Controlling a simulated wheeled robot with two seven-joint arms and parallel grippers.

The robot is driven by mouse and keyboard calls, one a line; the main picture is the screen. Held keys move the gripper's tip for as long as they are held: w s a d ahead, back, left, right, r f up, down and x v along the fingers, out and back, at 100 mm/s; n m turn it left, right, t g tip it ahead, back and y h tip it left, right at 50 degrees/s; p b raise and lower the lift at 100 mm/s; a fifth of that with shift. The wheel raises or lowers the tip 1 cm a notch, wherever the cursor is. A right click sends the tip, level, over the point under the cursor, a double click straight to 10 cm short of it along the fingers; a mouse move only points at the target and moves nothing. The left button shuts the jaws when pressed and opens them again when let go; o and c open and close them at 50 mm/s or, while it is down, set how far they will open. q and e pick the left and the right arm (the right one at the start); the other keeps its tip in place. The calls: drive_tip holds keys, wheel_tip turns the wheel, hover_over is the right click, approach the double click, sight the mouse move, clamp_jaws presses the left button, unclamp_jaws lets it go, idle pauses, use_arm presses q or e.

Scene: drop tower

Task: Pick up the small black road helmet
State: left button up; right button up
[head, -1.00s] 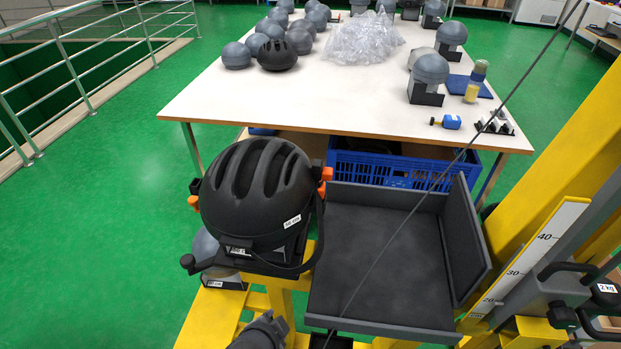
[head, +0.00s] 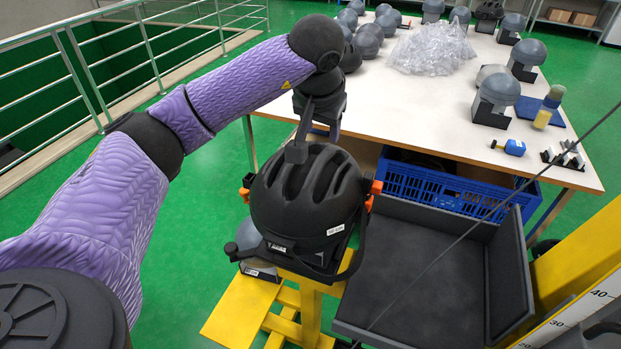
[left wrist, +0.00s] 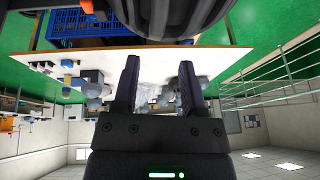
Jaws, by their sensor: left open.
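A black vented helmet (head: 308,200) with a small white label sits upright on a mount on the yellow stand, between orange-tipped clamps. I cannot tell by size which is the small one. My left gripper (head: 298,142) points down at the far upper side of the mounted helmet, its fingertips overlapping it in the head view. In the left wrist view its jaws (left wrist: 160,85) are apart with nothing between them, and a dark rounded helmet surface (left wrist: 190,18) fills the top. Contact is unclear.
The white table (head: 420,115) holds grey headforms, a clear plastic heap (head: 432,48) and small tools. A blue crate (head: 450,190) is under it. A dark padded tray (head: 415,280) stands right of the helmet, with a thin cable crossing in front. A yellow column is at right.

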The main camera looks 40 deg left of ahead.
sight(323, 158)
use_arm(q)
drive_tip(key=b+x, duration=0.1)
drive_tip(key=x, duration=0.8)
drive_tip(key=shift+d+f, duration=0.15)
drive_tip(key=shift+f, duration=0.2)
clamp_jaws()
idle(0.8)
